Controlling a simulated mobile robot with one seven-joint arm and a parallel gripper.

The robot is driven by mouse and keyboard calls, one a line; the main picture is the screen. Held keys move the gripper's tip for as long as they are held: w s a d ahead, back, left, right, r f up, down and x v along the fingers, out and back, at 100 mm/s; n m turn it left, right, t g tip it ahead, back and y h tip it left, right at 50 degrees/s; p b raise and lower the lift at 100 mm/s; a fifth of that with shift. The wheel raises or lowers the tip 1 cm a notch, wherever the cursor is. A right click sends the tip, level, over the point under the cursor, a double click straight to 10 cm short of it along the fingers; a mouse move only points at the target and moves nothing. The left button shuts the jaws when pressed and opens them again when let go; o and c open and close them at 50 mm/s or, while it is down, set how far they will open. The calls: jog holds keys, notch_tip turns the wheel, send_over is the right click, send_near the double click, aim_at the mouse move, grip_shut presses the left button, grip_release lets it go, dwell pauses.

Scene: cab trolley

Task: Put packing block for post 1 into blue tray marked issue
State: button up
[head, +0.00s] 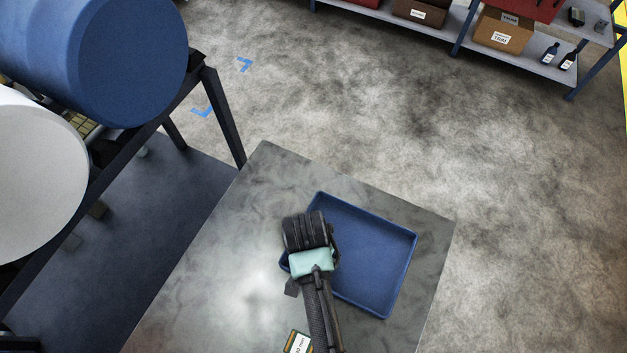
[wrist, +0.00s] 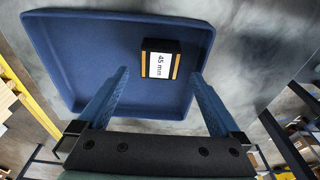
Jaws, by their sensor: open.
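The blue tray (head: 368,246) lies on the grey tabletop. It also fills much of the wrist view (wrist: 85,60). In the head view my gripper (head: 306,232) is over the tray's left edge and hides the block. No "issue" mark is readable.
Another block (head: 299,342) with a white "mm" label is cut off at the head view's bottom edge. The tabletop (head: 235,240) is clear left of the tray. A dark rack with blue and white rolls (head: 130,60) stands left; a shelf with boxes (head: 503,32) is at the back.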

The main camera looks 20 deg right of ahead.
jog(key=w+a+r+n+t, duration=0.15)
jog(key=w+r+t, duration=0.45)
jog(key=r, duration=0.8)
jog(key=w+a+r+n+t, duration=0.1)
jog(key=w+r+n+t, duration=0.15)
jog(key=w+r, duration=0.8)
jog(key=w+a+r+n+t, duration=0.1)
jog(key=w+a+r+t, duration=0.3)
jog(key=r, duration=1.3)
jog(key=s+a+r+n+t, duration=0.1)
jog(key=s+r+t, duration=0.3)
jog(key=r, duration=0.7)
jog(key=s+a+r+n+t+y, duration=0.1)
jog(key=s+r+t, duration=0.4)
jog(key=r, duration=0.5)
jog(key=s+a+r+n+t, duration=0.1)
jog(key=s+r+n+t, duration=0.2)
jog(key=r, duration=0.8)
jog(key=shift+s+a+r+t, duration=0.35)
jog(key=shift+s+t, duration=0.5)
jog(key=shift+s, duration=0.35)
